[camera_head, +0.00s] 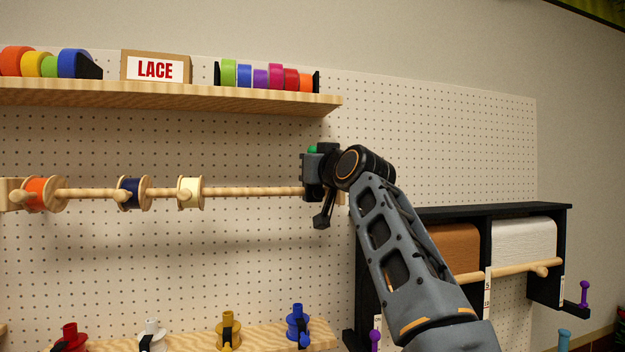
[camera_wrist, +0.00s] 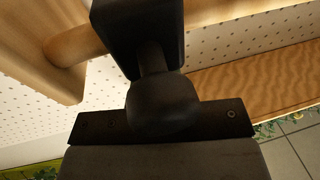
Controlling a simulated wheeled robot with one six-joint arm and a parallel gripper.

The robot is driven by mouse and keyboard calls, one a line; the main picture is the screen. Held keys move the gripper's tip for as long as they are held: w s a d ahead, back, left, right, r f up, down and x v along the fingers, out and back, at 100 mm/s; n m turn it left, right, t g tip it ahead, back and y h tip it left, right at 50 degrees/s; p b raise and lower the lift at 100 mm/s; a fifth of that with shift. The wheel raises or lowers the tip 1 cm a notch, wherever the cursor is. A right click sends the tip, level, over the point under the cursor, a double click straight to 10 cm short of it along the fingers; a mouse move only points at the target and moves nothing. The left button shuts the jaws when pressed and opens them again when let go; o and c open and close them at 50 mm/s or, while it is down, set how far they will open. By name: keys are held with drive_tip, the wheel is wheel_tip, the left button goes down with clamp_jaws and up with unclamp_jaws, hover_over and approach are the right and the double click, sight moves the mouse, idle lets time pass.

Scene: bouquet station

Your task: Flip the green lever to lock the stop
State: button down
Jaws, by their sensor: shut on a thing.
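The black stop (camera_wrist: 140,35) fills the upper middle of the wrist view as a dark block with a short stem and a rounded knob toward my palm. My gripper (camera_head: 313,172) is at the right end of the wooden rod and is shut on the stop; the fingers are hard to make out against it. A small bit of green, likely the green lever (camera_head: 313,149), shows at the top of the dark cluster in the head view. The rest of it is hidden, and no green shows on the stop in the wrist view. The lever's position cannot be told.
The wooden rod (camera_head: 250,191) carries an orange spool (camera_head: 38,193), a navy spool (camera_head: 133,193) and a cream spool (camera_head: 190,192). A shelf (camera_head: 200,95) with ribbon rolls is above. A black paper-roll rack (camera_head: 460,212) stands right, behind my arm. Several spools stand on the lower shelf (camera_head: 185,338).

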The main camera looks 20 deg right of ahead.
drive_tip(key=shift+s+r, duration=0.2)
drive_tip(key=shift+r, duration=0.1)
drive_tip(key=c, duration=1.2)
unclamp_jaws()
drive_tip(key=shift+c, duration=0.2)
drive_tip(key=shift+w+f, duration=0.15)
drive_tip(key=shift+f+b+v, duration=0.15)
drive_tip(key=shift+b+v, duration=1.45)
drive_tip(key=shift+v, duration=1.85)
drive_tip(key=shift+f+b+v, duration=0.1)
drive_tip(key=shift+b+v, duration=1.5)
drive_tip(key=shift+v, duration=1.9)
drive_tip(key=shift+o, duration=0.2)
drive_tip(key=shift+w, duration=0.1)
